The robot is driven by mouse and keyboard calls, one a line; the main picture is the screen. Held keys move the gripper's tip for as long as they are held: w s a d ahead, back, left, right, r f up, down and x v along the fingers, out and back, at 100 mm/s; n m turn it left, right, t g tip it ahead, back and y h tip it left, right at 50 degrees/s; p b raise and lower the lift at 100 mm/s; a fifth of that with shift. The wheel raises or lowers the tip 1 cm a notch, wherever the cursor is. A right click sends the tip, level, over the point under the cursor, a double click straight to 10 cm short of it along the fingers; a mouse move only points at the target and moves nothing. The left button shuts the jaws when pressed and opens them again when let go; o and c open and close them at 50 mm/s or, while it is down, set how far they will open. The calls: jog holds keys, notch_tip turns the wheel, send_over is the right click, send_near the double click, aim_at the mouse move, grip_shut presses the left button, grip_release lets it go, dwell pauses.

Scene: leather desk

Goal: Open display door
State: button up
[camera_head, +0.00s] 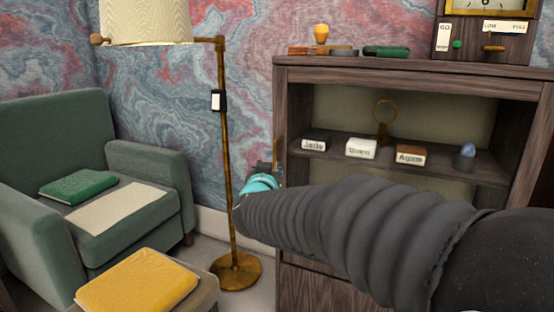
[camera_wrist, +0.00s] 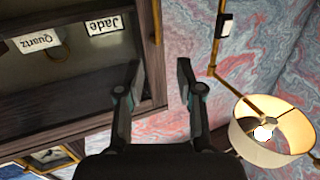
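The dark wood display cabinet (camera_head: 400,74) stands at the right, with labelled items on its shelf. I cannot tell whether clear glass covers its front. A thin brass upright piece, likely the door handle (camera_head: 277,150), shows at the cabinet's left front edge; it also shows at the top of the wrist view (camera_wrist: 156,20). My gripper (camera_head: 271,170) is at this left edge, its tips partly hidden by my wrist. In the wrist view my gripper (camera_wrist: 158,75) is open and empty, one finger over the cabinet frame and one over the wallpaper. The brass piece lies beyond the fingertips.
A brass floor lamp (camera_head: 225,150) stands close left of my gripper. A green armchair (camera_head: 150,160) and a stool with a yellow book (camera_head: 138,283) are further left. The shelf holds the Jade (camera_head: 315,144), Quartz (camera_head: 361,150) and Agate (camera_head: 410,157) labels. My arm hides the cabinet's lower part.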

aim_at(274, 155)
jog(key=w+h, duration=0.1)
jog(key=w, duration=0.4)
jog(key=w+f+m+h, duration=0.1)
jog(key=w, duration=0.3)
jog(key=w+f, duration=0.1)
jog(key=w, duration=0.4)
jog(key=shift+w+d+h, duration=0.25)
jog(key=shift+w+h, duration=0.1)
jog(key=shift+h, duration=0.05)
grip_shut()
